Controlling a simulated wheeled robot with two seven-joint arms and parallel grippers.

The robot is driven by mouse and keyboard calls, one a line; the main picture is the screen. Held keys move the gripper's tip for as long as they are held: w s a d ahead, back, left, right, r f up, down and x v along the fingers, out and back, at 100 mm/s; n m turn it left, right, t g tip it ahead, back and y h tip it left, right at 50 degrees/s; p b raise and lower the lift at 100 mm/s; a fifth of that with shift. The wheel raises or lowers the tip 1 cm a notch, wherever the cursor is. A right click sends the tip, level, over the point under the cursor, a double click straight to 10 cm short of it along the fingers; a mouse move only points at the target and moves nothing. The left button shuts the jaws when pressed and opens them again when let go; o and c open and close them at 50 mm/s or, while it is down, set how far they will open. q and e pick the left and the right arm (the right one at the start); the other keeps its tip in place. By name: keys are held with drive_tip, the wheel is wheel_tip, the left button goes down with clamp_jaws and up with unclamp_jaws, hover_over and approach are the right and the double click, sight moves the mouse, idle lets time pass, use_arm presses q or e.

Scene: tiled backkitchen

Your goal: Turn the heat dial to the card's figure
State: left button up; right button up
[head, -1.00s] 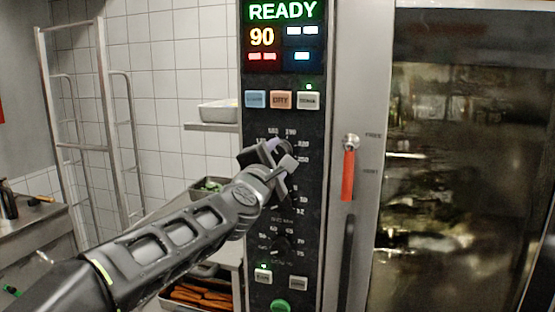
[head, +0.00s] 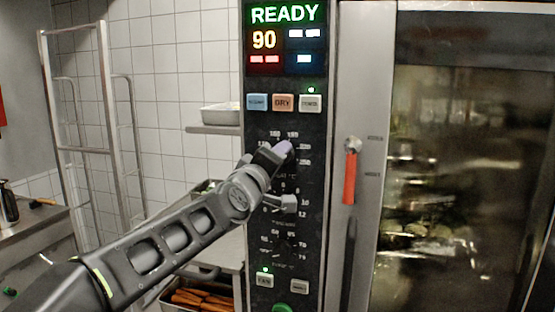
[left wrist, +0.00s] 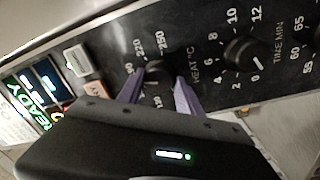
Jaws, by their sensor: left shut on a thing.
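The heat dial (left wrist: 153,72) is a dark round knob on the black control panel, with printed figures including 220 and 250 around it. In the left wrist view it sits between the purple-padded fingers of my left gripper (left wrist: 158,92), which is shut on it. In the head view my left gripper (head: 283,176) is at the panel and hides the dial, so its pointer cannot be read. The display (head: 283,38) reads READY and 90. My right gripper is out of view.
Below the heat dial is the time dial (left wrist: 243,54), close to my gripper. Coloured buttons (head: 283,102) sit above. The oven door's red handle (head: 349,177) is to the right. Trays and a shelf stand left of the oven, behind my arm.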

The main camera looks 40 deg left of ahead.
use_arm(q)
drive_tip(key=m, duration=0.4)
drive_tip(key=m+b, duration=0.1)
drive_tip(key=m, duration=0.9)
drive_tip(key=shift+r+g+h, duration=0.3)
drive_tip(key=m+b, duration=0.2)
drive_tip(key=m, duration=0.3)
drive_tip(key=shift+d, duration=0.15)
drive_tip(key=shift+f, duration=0.1)
drive_tip(key=o, duration=1.3)
drive_tip(key=shift+w, duration=0.1)
drive_tip(key=b+v, duration=0.2)
drive_tip(key=v, duration=0.6)
